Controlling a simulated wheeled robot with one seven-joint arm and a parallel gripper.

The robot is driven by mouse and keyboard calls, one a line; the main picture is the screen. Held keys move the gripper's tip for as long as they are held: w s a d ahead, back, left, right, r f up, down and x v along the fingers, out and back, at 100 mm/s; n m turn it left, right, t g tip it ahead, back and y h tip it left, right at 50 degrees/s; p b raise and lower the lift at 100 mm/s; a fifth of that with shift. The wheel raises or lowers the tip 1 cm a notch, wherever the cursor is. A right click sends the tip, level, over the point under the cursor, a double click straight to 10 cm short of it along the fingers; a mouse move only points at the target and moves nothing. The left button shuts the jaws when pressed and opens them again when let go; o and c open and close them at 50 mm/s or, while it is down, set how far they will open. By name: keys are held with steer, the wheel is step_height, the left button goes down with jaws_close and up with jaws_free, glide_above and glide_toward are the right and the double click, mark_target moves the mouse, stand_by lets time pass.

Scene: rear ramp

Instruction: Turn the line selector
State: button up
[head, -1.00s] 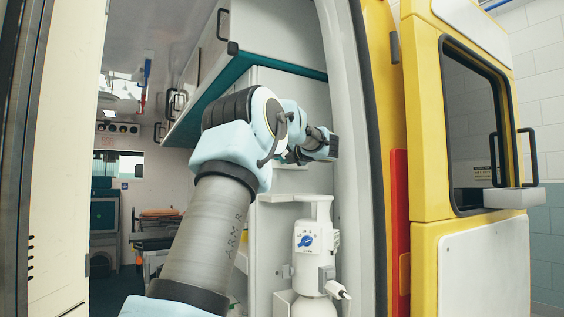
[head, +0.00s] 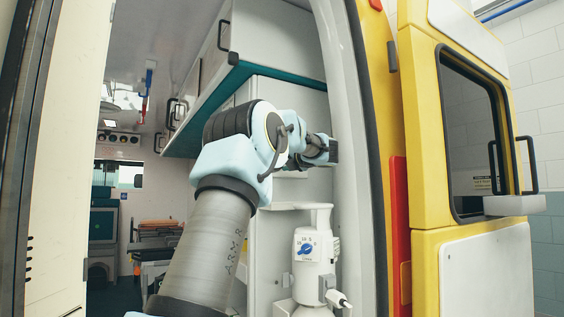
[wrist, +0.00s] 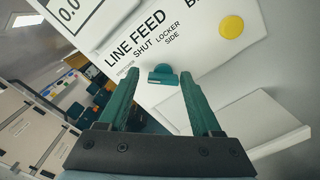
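A small teal knob (wrist: 163,73) sits on a white panel (wrist: 190,55) lettered "LINE FEED", "SHUT" and "LOCKER SIDE" in the wrist view. A teal bar sticks out from its lower part, lying about level in the picture. My gripper (wrist: 157,84) is open, its two teal fingers apart. The knob shows between the fingertips, beyond them; I cannot tell how far. Nothing is held. In the head view my gripper (head: 332,150) is small, inside the doorway at the right; the lettered panel is not readable there.
A yellow round button (wrist: 231,27) and a gauge display (wrist: 70,12) are near the knob. A white ledge (wrist: 265,125) juts out at lower right. A white unit with a blue dial (head: 305,249) stands below my gripper. The door frame (head: 352,150) is close at right.

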steer(key=shift+o, duration=0.9)
steer(key=shift+f, duration=0.2)
steer(key=b+v, duration=0.1)
steer(key=v, duration=0.9)
steer(key=shift+s+d, duration=0.15)
steer(key=shift+s, duration=0.2)
steer(key=shift+r, duration=0.1)
